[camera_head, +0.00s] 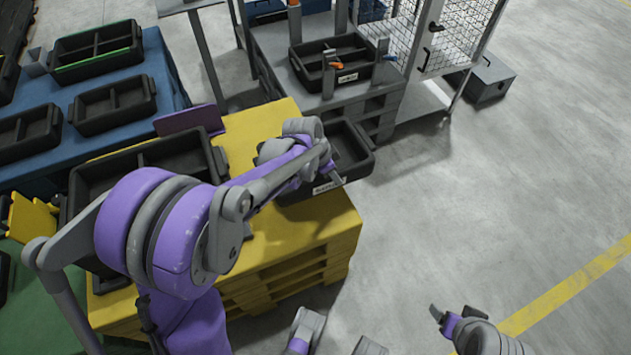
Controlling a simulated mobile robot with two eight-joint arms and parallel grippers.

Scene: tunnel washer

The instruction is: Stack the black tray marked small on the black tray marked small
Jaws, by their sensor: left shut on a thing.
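A black tray (358,162) with a white label on its front wall is at the right end of the yellow pallet stack. My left gripper (331,172) is shut on this tray at its front side, and my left arm hides much of the tray. I cannot tell whether it rests on the pallet or hangs just above it. Another black tray (298,69) with a white label stands on the grey platform at the back. Both labels are too small to read surely. My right gripper (441,318) is low at the bottom right, away from the trays; its opening is unclear.
A larger black divided tray (78,182) is on the yellow pallet stack (300,235), partly behind my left arm. Several black trays stand on the blue table (170,80) at left. The floor at right is clear.

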